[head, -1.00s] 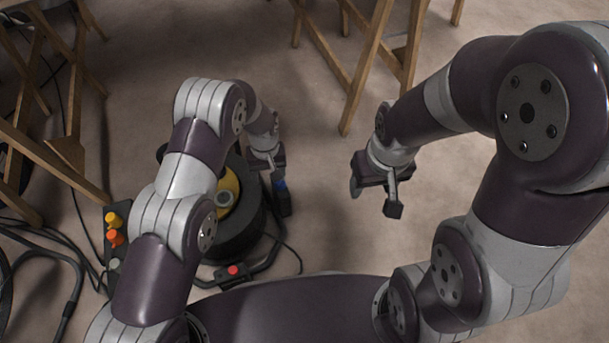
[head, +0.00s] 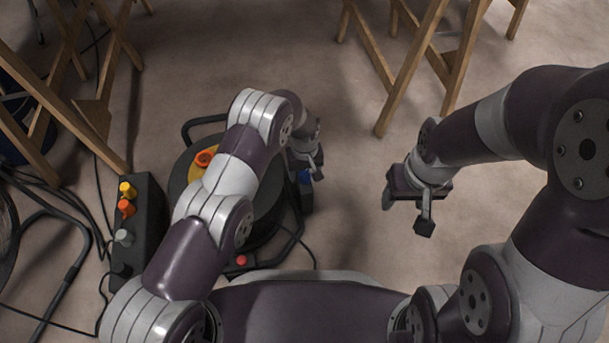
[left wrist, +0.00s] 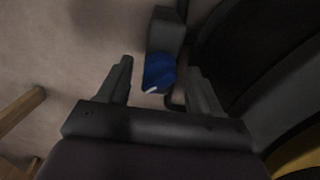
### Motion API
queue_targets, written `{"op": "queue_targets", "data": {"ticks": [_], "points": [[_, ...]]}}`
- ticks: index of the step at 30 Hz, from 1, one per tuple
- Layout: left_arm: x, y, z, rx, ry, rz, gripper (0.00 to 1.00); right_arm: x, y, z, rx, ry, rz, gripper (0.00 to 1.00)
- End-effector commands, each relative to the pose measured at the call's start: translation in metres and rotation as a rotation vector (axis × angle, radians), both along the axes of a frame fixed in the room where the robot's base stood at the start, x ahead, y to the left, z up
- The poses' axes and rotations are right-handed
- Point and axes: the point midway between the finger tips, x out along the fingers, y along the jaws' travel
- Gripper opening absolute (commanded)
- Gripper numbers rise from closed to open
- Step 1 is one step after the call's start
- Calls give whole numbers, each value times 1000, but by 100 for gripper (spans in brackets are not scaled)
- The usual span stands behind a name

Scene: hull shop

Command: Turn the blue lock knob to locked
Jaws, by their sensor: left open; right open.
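The blue lock knob (left wrist: 159,72) is in the left wrist view, between the two open fingers of my left gripper (left wrist: 160,82) and a little beyond them. A pale mark shows on its near edge. The knob sits against a dark grey block (left wrist: 167,28). In the head view only a bit of the blue knob (head: 304,177) shows beside my left gripper (head: 312,170), at the right side of a round black machine (head: 268,212). I cannot tell whether the fingers touch the knob. My right gripper (head: 424,208) is open and empty over bare floor.
A black control box (head: 150,235) with yellow, orange and grey knobs stands left of my left arm. A red button (head: 241,261) and an orange knob (head: 204,158) are on the machine. Wooden trestles (head: 420,70) stand behind. Cables lie at left.

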Motion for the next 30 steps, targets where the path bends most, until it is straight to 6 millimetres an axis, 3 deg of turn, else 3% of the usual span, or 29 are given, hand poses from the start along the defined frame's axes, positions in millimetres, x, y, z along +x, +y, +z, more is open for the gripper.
{"op": "queue_targets", "data": {"ticks": [5,11,22,30], "points": [[0,0,1,0,0,0,64,0,0,1,0,0,0,59],[0,0,1,0,0,0,9,0,0,1,0,0,0,59],[0,0,2,1,0,-51,9,0,0,5,0,0,0,59],[0,0,3,2,1,-234,9,0,0,15,0,0,0,59]]}}
